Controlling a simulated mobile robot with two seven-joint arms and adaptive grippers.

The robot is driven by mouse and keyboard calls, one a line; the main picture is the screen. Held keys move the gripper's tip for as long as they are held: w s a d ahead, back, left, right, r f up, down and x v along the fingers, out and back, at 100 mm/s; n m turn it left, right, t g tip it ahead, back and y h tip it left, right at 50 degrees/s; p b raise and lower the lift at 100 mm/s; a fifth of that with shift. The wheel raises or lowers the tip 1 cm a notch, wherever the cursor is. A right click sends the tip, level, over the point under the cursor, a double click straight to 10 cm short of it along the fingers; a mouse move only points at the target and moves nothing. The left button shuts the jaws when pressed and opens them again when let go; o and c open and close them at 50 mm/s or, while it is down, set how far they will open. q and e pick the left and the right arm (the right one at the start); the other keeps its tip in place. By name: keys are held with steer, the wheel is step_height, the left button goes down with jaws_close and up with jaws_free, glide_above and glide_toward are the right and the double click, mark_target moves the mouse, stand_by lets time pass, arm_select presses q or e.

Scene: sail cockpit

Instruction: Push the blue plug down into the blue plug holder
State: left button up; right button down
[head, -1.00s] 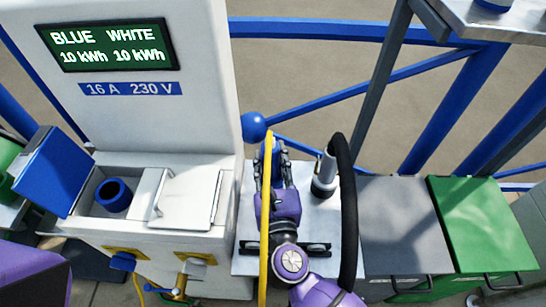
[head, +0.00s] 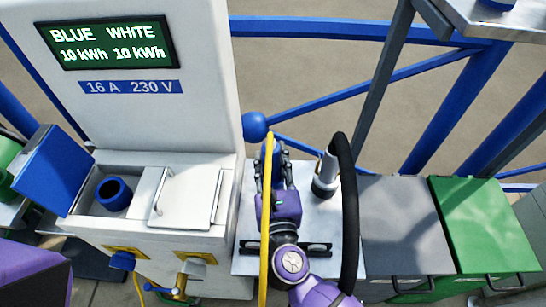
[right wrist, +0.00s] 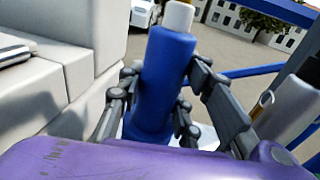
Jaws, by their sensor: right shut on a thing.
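My right gripper (head: 272,172) is shut on the blue plug (right wrist: 165,75) above the left part of the metal plate (head: 305,220). In the right wrist view the plug stands nearly upright between the fingers, with a pale end at its top. In the head view the fingers hide most of the plug; a bit of blue shows between them. The yellow cable (head: 266,225) runs down in front of the gripper. The blue plug holder cannot be told apart under the plug; the palm and fingers hide that spot. My left gripper is out of view.
A grey plug (head: 326,174) with a thick black cable (head: 348,215) stands close on the right. The white pedestal (head: 150,110) with an open blue lid (head: 50,170) and blue socket (head: 114,194) is left. Grey and green boxes (head: 482,222) stand right; blue rails run behind.

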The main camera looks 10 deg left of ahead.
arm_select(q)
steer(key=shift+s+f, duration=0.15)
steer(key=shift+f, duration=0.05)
arm_select(e)
steer(key=shift+f, duration=0.15)
steer(key=shift+f, duration=0.1)
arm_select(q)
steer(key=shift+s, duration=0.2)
arm_select(e)
steer(key=c, duration=1.5)
jaws_free()
steer(key=shift+c, duration=0.2)
steer(key=shift+b+v, duration=0.3)
steer(key=shift+v, duration=2.6)
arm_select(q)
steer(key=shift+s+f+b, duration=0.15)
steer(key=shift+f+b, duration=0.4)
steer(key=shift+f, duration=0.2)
arm_select(e)
glide_toward(272, 171)
steer(key=shift+w+a, duration=0.2)
steer(key=shift+w, duration=0.25)
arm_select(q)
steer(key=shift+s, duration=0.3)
